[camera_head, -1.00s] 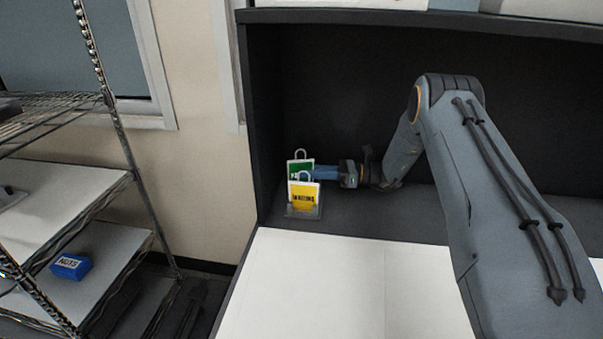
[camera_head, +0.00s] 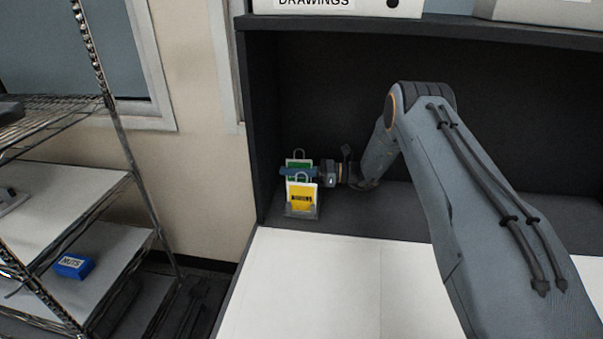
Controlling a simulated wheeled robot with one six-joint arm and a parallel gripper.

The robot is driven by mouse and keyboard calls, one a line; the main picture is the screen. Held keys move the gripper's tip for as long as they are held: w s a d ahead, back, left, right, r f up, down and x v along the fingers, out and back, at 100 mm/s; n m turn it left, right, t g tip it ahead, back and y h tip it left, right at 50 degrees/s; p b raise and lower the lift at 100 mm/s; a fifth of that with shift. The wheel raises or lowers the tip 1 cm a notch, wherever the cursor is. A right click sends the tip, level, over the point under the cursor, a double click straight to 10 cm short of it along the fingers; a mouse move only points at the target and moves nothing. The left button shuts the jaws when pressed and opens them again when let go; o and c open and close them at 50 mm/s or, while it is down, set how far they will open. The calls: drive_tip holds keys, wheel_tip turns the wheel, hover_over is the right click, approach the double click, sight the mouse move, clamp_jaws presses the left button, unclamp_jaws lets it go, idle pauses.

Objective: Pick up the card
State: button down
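A yellow card (camera_head: 302,197) with a dark printed label and a metal loop at its top stands upright in a small clear holder (camera_head: 302,214) at the left end of the dark shelf. A green card (camera_head: 299,165) with a similar loop stands just behind it. My gripper (camera_head: 290,172) reaches in from the right at the height of the green card. Its blue fingers lie across the green card, above the yellow one. I cannot tell whether the fingers are open or touch either card.
The dark shelf wall (camera_head: 250,140) is close on the left of the cards. A white box labelled "DRAWINGS" (camera_head: 340,8) sits on the board above. The white worktop (camera_head: 320,285) in front is clear. A wire rack (camera_head: 125,155) with a blue NUTS box (camera_head: 73,266) stands at left.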

drive_tip(key=shift+w+r, duration=0.1)
drive_tip(key=shift+r, duration=0.05)
drive_tip(key=r, duration=0.2)
drive_tip(key=r+p, duration=0.1)
drive_tip(key=r, duration=0.1)
drive_tip(key=r+p, duration=0.1)
drive_tip(key=r, duration=0.2)
drive_tip(key=shift+d, duration=0.4)
drive_tip(key=s+d+p, duration=0.1)
drive_tip(key=s+d, duration=0.2)
drive_tip(key=d, duration=0.4)
drive_tip(key=s+d, duration=0.4)
drive_tip(key=d, duration=0.4)
drive_tip(key=shift+s+d+f+p, duration=0.15)
drive_tip(key=shift+s+d+p, duration=0.1)
drive_tip(key=shift+d+p, duration=0.1)
drive_tip(key=shift+s, duration=0.1)
